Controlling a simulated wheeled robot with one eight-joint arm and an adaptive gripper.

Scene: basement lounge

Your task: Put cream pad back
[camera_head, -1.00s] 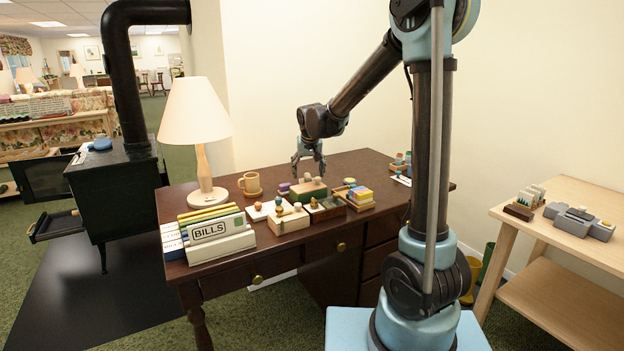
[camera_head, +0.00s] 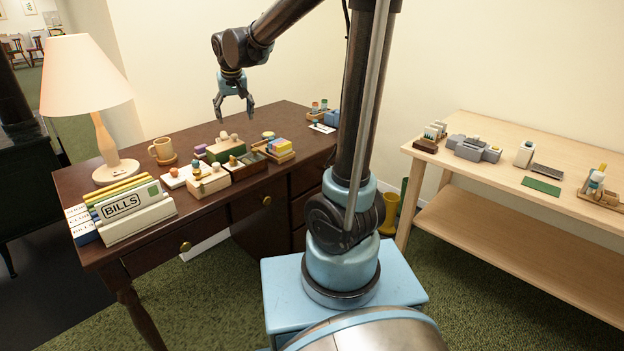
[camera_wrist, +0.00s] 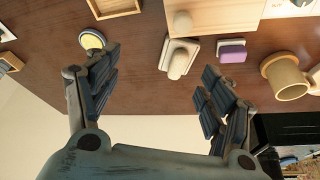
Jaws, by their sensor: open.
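A cream block (camera_wrist: 180,57) with a rounded top lies on the dark desk in the wrist view; I cannot tell for sure whether it is the cream pad. A purple pad (camera_wrist: 232,50) lies just right of it. In the head view the purple pad (camera_head: 201,149) shows left of a green box (camera_head: 226,151), with cream knobs (camera_head: 223,136) at the box's back edge. My gripper (camera_head: 233,110) is open and empty, above the back of the desk. In the wrist view its fingers (camera_wrist: 160,92) are spread, with the cream block beyond the gap.
The desk (camera_head: 270,122) also holds a mug (camera_head: 162,150), lamp (camera_head: 95,100), BILLS holder (camera_head: 135,215) and a tray of coloured pads (camera_head: 280,150). The wall is close behind. A pale wooden table (camera_head: 480,185) at right holds grey devices and a green mat (camera_head: 541,186).

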